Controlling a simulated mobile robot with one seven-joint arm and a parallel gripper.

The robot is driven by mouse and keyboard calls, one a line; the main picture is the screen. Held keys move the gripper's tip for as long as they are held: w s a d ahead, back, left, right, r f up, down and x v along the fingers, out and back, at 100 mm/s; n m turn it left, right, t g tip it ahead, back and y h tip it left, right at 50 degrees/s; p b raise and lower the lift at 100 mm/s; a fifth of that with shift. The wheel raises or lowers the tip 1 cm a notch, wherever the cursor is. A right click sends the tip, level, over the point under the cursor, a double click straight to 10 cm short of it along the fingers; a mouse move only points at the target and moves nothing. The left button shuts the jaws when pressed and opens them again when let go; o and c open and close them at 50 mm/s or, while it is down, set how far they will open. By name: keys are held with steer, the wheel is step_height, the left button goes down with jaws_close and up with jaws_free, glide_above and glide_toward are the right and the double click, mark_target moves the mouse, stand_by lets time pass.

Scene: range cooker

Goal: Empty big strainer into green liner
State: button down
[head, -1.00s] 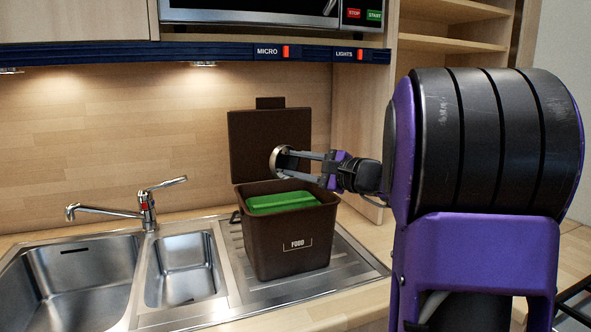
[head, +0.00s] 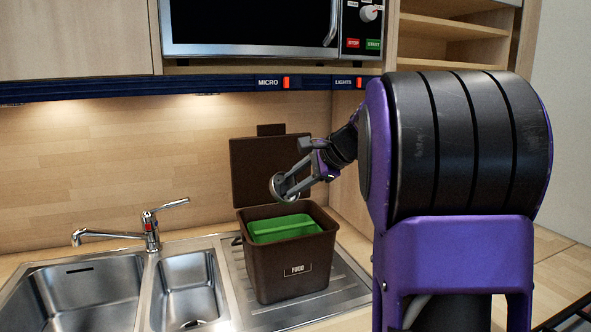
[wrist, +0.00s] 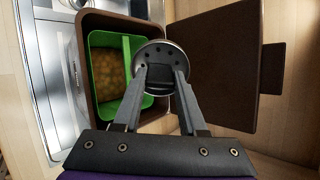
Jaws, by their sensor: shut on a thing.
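A brown bin (head: 297,270) labelled FOOD stands on the drainer with its lid (head: 267,172) open behind it. The green liner (head: 285,232) sits inside; the wrist view shows its green rim (wrist: 104,118) and brownish-yellow contents. My gripper (head: 293,187) is shut on the big strainer (head: 277,188), a round metal piece, above the bin and in front of the lid. In the wrist view the strainer (wrist: 161,52) shows a round face with dark holes and overlaps the liner's edge on the lid side. Whether anything is in the strainer I cannot tell.
The sink (head: 85,298), a small basin (head: 187,285) and the tap (head: 150,235) lie left of the bin. A microwave (head: 250,30) and a dark blue rail (head: 200,85) are above. Open shelves (head: 450,28) are at the upper right.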

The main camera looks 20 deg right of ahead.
steer(key=r+g+p, duration=0.1)
steer(key=p, duration=0.2)
steer(key=shift+r+h, duration=0.25)
steer(key=shift+h, duration=0.05)
steer(key=shift+w+a+r+g+p, duration=0.1)
steer(key=shift+a+r+g+p, duration=0.15)
steer(key=shift+p, duration=0.3)
steer(key=shift+w+d+g+h, duration=0.1)
steer(key=shift+g+h, duration=0.3)
steer(key=shift+g, duration=0.15)
steer(key=r+g, duration=0.1)
steer(key=g+h, duration=0.1)
steer(key=shift+w+r+g+h, duration=0.2)
steer(key=shift+r+g+h, duration=0.1)
steer(key=shift+r, duration=0.1)
steer(key=shift+w+a+r+g+h, duration=0.15)
steer(key=shift+r+g+h, duration=0.35)
steer(key=shift+g, duration=0.4)
steer(key=shift+w+a+r+g+h, duration=0.1)
steer(key=shift+r+g+h, duration=0.4)
steer(key=shift+g, duration=0.4)
steer(key=shift+r, duration=0.1)
steer(key=shift+s, duration=0.1)
